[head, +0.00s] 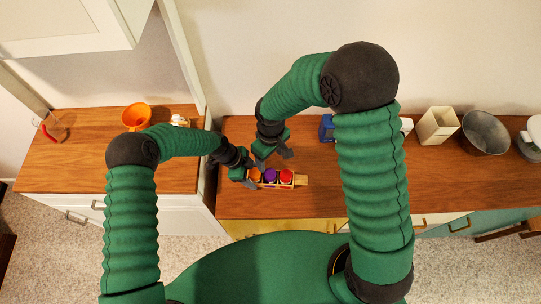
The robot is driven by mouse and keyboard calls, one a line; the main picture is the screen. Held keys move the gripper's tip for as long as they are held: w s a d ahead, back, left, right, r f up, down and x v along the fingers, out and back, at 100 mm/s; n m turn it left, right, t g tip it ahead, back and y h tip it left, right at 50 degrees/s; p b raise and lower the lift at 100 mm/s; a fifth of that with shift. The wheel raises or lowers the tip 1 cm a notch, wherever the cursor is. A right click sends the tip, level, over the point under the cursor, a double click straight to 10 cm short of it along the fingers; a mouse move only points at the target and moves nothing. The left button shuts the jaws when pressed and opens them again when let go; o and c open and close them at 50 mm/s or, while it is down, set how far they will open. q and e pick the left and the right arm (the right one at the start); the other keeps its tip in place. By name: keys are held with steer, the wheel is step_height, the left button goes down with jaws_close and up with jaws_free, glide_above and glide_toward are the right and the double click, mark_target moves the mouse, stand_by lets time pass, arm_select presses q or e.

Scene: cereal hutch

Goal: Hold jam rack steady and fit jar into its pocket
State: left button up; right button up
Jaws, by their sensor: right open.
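The jam rack (301,180) is a small light wooden holder on the brown counter, near its front left. Three jars stand in a row at it: an orange-lidded jar (255,174) at the left, a purple-lidded jar (270,176) in the middle and a red-lidded jar (287,177) at the right. How deep each sits in its pocket is too small to tell. My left gripper (247,177) is at the rack's left end; whether its fingers close on the rack is unclear. My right gripper (273,156) is open just above and behind the orange and purple jars.
A blue object (326,128) stands behind, partly hidden by my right arm. Farther right are a cream square container (437,126) and a metal bowl (485,132). An orange bowl-like object (136,116) is on the left counter. The counter in front of the rack is clear.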

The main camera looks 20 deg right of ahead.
arm_select(q)
steer(key=o, duration=0.3)
